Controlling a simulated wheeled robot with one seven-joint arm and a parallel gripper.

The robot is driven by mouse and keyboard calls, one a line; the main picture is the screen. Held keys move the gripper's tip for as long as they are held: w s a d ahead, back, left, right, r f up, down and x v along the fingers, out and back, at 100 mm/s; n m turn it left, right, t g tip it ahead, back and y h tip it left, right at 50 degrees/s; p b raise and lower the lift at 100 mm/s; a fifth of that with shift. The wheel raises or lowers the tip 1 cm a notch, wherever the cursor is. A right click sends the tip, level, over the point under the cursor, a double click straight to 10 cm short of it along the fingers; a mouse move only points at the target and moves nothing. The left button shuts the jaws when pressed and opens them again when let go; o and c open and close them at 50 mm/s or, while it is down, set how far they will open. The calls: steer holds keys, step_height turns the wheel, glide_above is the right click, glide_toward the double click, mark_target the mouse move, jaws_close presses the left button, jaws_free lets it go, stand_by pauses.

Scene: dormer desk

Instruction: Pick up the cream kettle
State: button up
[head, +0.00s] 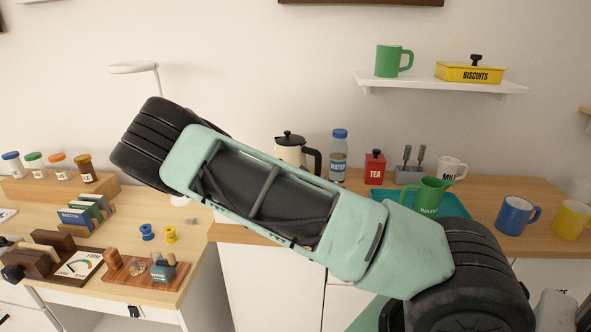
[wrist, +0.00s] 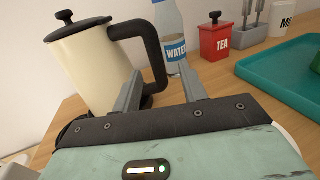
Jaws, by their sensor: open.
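The cream kettle (head: 290,152) has a black lid and a black handle on its right side. It stands on the raised wooden counter, and my arm hides its lower part in the head view. In the wrist view the kettle (wrist: 88,65) stands just beyond my gripper (wrist: 158,82), at the left. My gripper is open, with its two grey fingers pointing toward the kettle's handle (wrist: 148,45). The left finger overlaps the kettle's lower right side, and the right finger is right of the handle. I cannot tell whether they touch. The gripper is hidden in the head view.
A water bottle (wrist: 170,35) stands close behind the handle. A red tea tin (head: 375,168) and a utensil holder (head: 408,172) are to its right. A shelf (head: 440,84) hangs above right.

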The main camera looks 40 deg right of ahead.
mark_target(317, 170)
steer(key=p+x, duration=0.1)
steer(key=x, duration=0.5)
steer(key=shift+w+d+p, duration=0.1)
steer(key=shift+w+p, duration=0.2)
jaws_close()
